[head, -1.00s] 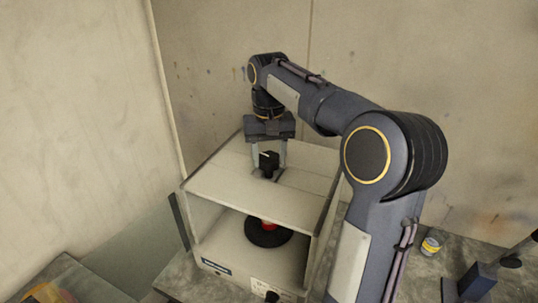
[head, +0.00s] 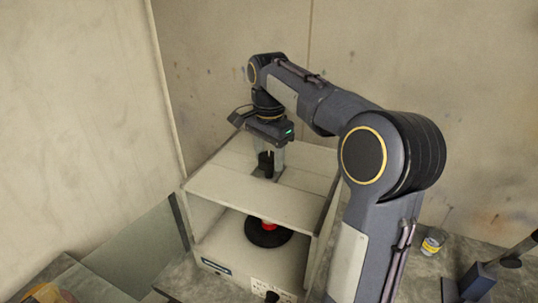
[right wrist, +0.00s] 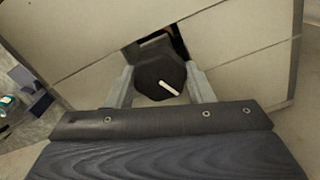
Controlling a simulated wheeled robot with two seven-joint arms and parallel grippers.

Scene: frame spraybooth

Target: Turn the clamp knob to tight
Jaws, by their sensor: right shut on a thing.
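The clamp knob (right wrist: 158,78) is black and faceted with a white pointer line on its top. It stands in an opening in the top of the cream booth box (head: 235,195); in the head view the knob (head: 265,162) shows as a small dark block. My right gripper (right wrist: 160,88) points down from above with one finger on each side of the knob, shut on it. The right gripper (head: 269,165) also shows in the head view over the box top. The white line points to the lower right in the wrist view. My left gripper is not in view.
Inside the open-fronted box sits a black disc (head: 268,235) with a red part (head: 268,226) on it. A small dark knob (head: 272,297) is on the box's front.

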